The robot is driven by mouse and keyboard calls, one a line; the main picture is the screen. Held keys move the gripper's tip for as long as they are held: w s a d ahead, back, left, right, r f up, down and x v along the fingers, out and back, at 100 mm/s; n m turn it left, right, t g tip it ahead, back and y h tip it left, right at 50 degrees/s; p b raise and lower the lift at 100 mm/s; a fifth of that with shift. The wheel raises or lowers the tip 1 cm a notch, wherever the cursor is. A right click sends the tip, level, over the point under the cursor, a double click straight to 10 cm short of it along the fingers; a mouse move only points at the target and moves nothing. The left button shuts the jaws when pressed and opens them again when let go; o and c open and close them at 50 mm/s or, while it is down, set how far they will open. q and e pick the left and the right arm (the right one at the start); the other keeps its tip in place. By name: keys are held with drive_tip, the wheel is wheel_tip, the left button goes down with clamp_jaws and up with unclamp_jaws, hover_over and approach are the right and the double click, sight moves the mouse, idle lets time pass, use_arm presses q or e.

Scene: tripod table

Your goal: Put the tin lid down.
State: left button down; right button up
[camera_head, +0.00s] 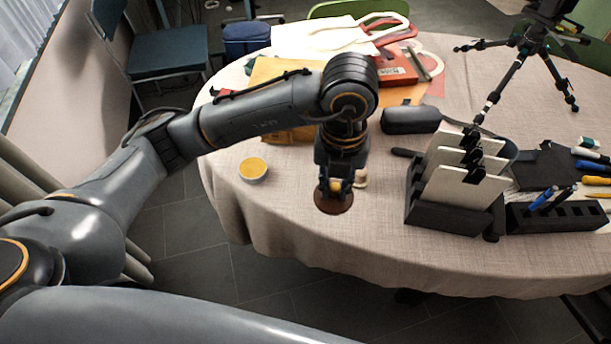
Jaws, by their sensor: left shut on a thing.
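My left gripper (335,188) points straight down over the near left part of the round table. It is shut on a dark brown round disc, the tin lid (331,205), which lies flat just under the fingers. I cannot tell whether the lid touches the cloth or hangs slightly above it. The fingers hide part of the lid. A low round tin (253,170) with a yellow top face stands on the cloth to the left of the gripper. My right gripper is not in view.
A small pale object (361,178) stands just right of the gripper. A black rack (445,212) with pale panels is further right, a dark case (410,120) behind. The table (290,222) has bare cloth between tin and lid and along the front edge.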

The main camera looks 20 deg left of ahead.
use_arm(q)
drive_tip(key=w+a+f, duration=0.4)
drive_tip(key=w+a, duration=0.2)
drive_tip(key=w, duration=0.1)
hover_over(305, 179)
drive_tip(key=f, duration=0.4)
drive_tip(key=shift+s+d+f+p, duration=0.3)
drive_tip(key=shift+d+f+p, duration=0.05)
drive_tip(key=shift+f+p, duration=0.05)
drive_tip(key=shift+w+a+f, duration=0.2)
drive_tip(key=shift+w+f, duration=0.05)
drive_tip(key=shift+f, duration=0.1)
wheel_tip(305, 179, down, 3)
drive_tip(key=shift+w+a+f+p, duration=0.1)
drive_tip(key=shift+w+a+p, duration=0.05)
drive_tip(key=shift+p, duration=0.3)
drive_tip(key=shift+f, duration=0.3)
drive_tip(key=c, duration=1.3)
unclamp_jaws()
drive_tip(key=shift+o, duration=0.2)
drive_tip(key=shift+r, duration=0.1)
